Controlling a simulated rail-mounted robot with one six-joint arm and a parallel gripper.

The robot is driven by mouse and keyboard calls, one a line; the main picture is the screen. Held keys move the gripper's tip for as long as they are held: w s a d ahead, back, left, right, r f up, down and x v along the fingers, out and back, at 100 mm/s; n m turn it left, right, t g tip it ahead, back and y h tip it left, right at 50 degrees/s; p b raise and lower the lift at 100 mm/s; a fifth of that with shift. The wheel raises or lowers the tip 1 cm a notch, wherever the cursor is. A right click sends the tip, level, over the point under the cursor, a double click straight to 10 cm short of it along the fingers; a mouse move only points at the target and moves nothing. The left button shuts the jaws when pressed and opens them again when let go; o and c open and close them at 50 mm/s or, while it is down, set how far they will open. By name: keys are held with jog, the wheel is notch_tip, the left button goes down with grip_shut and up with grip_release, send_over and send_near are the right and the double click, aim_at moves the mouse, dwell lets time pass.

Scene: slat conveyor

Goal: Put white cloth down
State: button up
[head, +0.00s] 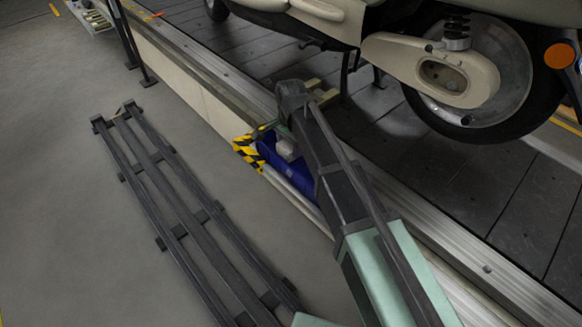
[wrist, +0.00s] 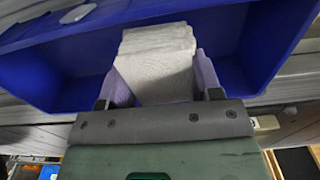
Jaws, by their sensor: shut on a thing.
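The white cloth (wrist: 157,48) is a folded, layered stack in the middle of the wrist view. My gripper (wrist: 163,78) is shut on it, with one pale purple finger pad against each side. The cloth is at the open side of a blue bin (wrist: 60,75), in front of its inner walls. I cannot tell whether the cloth touches the bin floor. In the head view the blue bin (head: 292,182) shows beside my arm, with a small pale thing (head: 288,149) over it, likely the cloth. My arm hides most of the gripper there.
Yellow-black hazard marking (head: 247,150) is by the bin. A scooter (head: 450,75) stands on the slat conveyor (head: 395,150) at the right. A dark slatted rack (head: 180,205) lies on the grey floor at the left. The floor around it is clear.

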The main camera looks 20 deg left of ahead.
aim_at(291, 155)
notch_tip(291, 155, down, 4)
jog(key=b, duration=0.4)
jog(key=shift+f+b, duration=0.25)
jog(key=shift+b, duration=0.05)
jog(key=shift+r+p, duration=0.3)
jog(key=shift+f, duration=0.2)
jog(key=o, duration=0.8)
jog(key=shift+r, duration=0.15)
notch_tip(291, 155, up, 12)
jog(key=p, duration=1.2)
jog(key=shift+r, duration=0.2)
jog(key=shift+f, duration=0.15)
